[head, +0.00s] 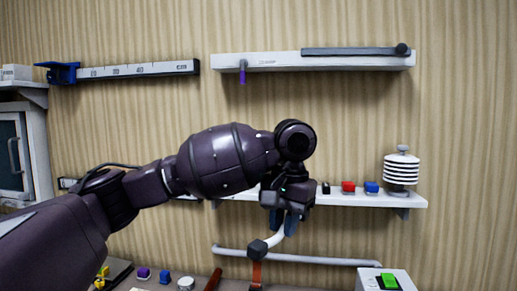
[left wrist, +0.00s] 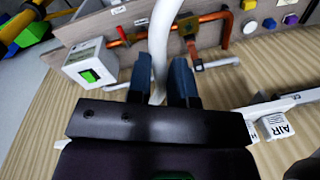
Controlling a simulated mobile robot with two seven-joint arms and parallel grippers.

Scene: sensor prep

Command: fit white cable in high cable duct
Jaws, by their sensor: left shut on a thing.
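My left gripper (head: 286,222) is in front of the wall, below the middle shelf's height, with its fingers pointing down. It is shut on the white cable (head: 276,239), which curves down and left to a dark block. In the left wrist view the cable (left wrist: 164,38) runs up from between the two blue-grey fingers (left wrist: 167,85). A long white bar, apparently the high cable duct (head: 285,63), is mounted high on the wall, above and apart from the gripper. A dark strip (head: 350,51) lies along its top right. My right gripper is not in view.
A purple piece (head: 242,77) hangs under the duct's left part. A shelf (head: 340,199) holds red and blue blocks and a stacked white disc unit (head: 402,168). A white pipe (head: 310,259) and green-button box (head: 386,281) are below.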

